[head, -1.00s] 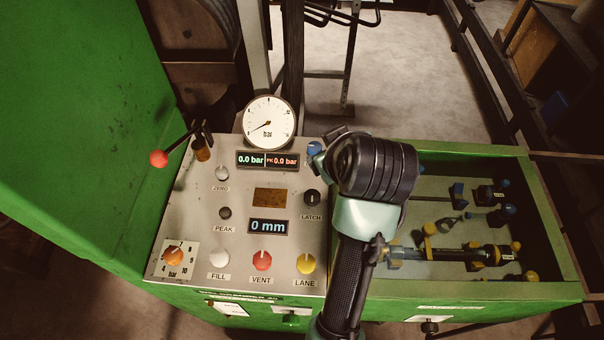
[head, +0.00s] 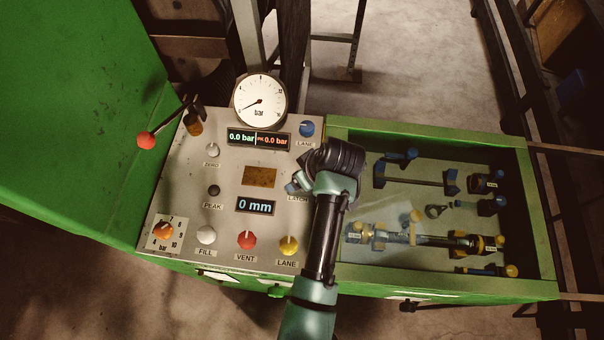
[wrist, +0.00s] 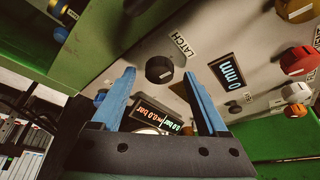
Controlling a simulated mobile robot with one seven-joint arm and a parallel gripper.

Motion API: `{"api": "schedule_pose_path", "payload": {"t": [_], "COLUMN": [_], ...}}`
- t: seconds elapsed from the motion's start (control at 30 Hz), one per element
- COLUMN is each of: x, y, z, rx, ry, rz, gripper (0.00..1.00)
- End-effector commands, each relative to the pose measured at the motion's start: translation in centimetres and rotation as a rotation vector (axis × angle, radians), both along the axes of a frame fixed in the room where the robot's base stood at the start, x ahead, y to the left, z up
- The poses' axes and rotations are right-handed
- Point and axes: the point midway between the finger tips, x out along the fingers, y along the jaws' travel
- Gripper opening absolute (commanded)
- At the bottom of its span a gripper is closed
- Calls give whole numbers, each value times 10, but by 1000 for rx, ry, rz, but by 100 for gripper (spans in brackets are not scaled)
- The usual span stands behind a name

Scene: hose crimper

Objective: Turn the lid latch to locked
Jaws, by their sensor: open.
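The latch knob (wrist: 159,69) is a round black knob on the sloped grey panel, beside its "LATCH" label (wrist: 183,46). In the wrist view it appears between the tips of my open gripper (wrist: 158,73), whose two blue fingers stand wide apart with nothing held. Whether the tips reach the knob's depth is hard to tell; no contact shows. In the head view my gripper (head: 293,187) is over the right side of the panel and hides the knob; only part of the "LATCH" label (head: 297,199) shows. The knob's set position is not readable.
A blue lane knob (head: 306,129) is above, a yellow lane knob (head: 288,245) and red vent knob (head: 246,240) below. The pressure gauge (head: 260,101) stands at the panel's back. The green-framed bay (head: 545,240) with several fittings lies right. A red-tipped lever (head: 146,140) is left.

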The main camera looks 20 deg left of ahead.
Motion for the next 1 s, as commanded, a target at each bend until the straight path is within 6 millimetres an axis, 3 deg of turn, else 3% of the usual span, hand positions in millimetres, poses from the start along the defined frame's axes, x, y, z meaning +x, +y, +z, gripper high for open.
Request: {"api": "schedule_pose_path", "payload": {"t": [0.2, 0.5, 0.9, 0.93, 1.0], "x": [3, 3, 3, 3, 3], "y": [5, 5, 5, 5, 5], "z": [-13, -14, -14, -14, -14], "rx": [1, 0, 0, 1, 1], "ry": [-1, -2, -1, 0, 0], "rz": [1, 1, 0, 0, 0], "gripper": [77, 77, 5, 0, 0]}}
